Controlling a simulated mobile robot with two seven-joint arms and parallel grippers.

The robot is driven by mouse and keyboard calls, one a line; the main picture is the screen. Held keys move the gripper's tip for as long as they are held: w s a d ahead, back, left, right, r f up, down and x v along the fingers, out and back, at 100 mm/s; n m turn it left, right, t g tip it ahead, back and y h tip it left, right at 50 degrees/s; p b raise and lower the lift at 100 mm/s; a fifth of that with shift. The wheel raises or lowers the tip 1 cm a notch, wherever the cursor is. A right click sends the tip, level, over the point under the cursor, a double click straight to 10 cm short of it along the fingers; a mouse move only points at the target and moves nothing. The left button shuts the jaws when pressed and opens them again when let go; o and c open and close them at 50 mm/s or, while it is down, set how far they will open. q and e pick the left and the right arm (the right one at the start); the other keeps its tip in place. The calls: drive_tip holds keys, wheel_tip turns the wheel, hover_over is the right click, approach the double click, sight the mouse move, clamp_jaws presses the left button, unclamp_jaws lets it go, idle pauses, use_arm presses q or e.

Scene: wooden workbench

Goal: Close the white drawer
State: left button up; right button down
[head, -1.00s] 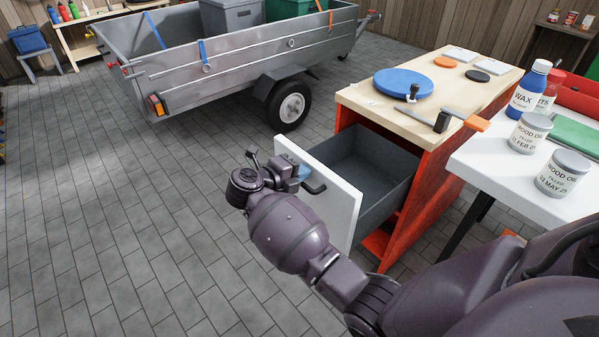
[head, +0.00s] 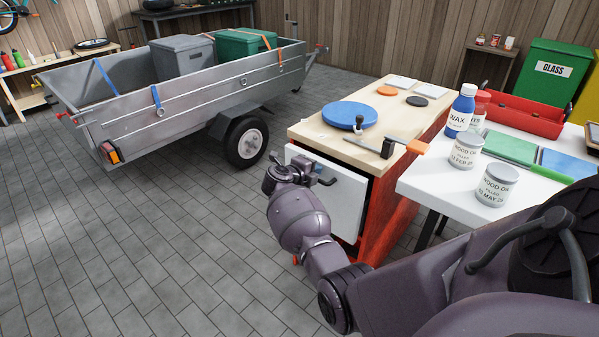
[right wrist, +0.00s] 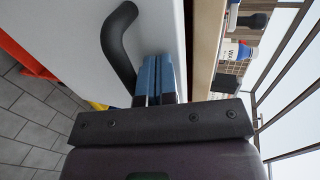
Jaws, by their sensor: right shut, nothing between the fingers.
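The white drawer front (head: 345,204) stands almost against the orange-red cabinet (head: 385,215), with a narrow dark gap along its right edge. The inside of the drawer is hidden. My right gripper (head: 303,172) is at the upper part of the drawer front, by its dark handle (head: 327,181). In the right wrist view, its blue fingers (right wrist: 157,76) are shut together with nothing between them. Their tips are at the white panel beside the black handle (right wrist: 118,45); I cannot tell whether they touch it. My left gripper is not in view.
The cabinet's wooden top (head: 311,127) holds a blue disc (head: 349,115) and tools. A white table (head: 420,187) with cans and bottles stands close on the right. A grey trailer (head: 190,108) stands behind left. The tiled floor at left is clear.

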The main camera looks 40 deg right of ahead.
sight(320, 163)
drive_tip(key=d, duration=0.3)
drive_tip(key=shift+w+d, duration=0.15)
drive_tip(key=shift+d, duration=0.25)
drive_tip(key=shift+d+r, duration=0.1)
drive_tip(key=shift+r, duration=0.05)
drive_tip(key=shift+d+r, duration=0.1)
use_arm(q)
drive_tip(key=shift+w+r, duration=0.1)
